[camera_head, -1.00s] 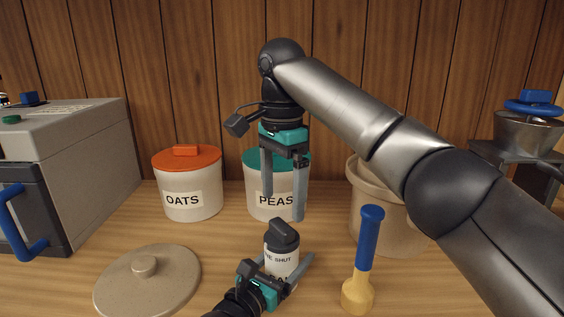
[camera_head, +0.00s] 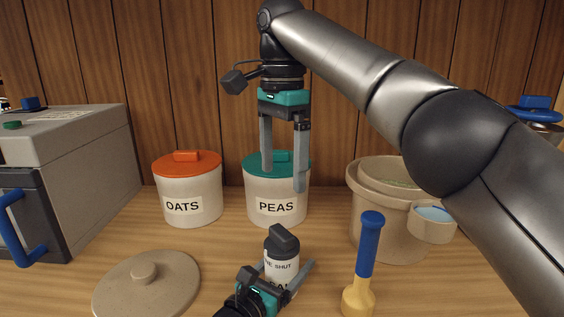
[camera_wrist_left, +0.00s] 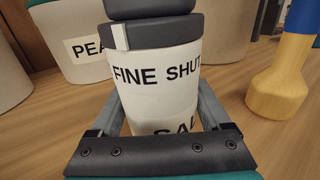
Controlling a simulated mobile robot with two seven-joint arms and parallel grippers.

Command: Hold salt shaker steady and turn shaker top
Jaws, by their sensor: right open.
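The salt shaker (camera_head: 282,266) stands upright on the table, white with a label. Its dark grey top (camera_head: 283,241) has a raised grip bar. In the left wrist view, the shaker body (camera_wrist_left: 158,95) reads FINE, SHUT and part of SAL. A white mark (camera_wrist_left: 119,37) on the top (camera_wrist_left: 165,32) sits above FINE. My left gripper (camera_head: 289,266) has a finger on each side of the shaker body, close against it in the left wrist view (camera_wrist_left: 160,108). My right gripper (camera_head: 284,182) is open and empty, pointing down well above the shaker top.
White OATS (camera_head: 188,190) and PEAS (camera_head: 277,188) canisters stand behind. A blue-handled yellow tool (camera_head: 366,262) stands to the right, near a beige pot (camera_head: 375,215) with a small cup (camera_head: 432,222). A round lid (camera_head: 147,285) lies left, before a grey box-shaped appliance (camera_head: 75,170).

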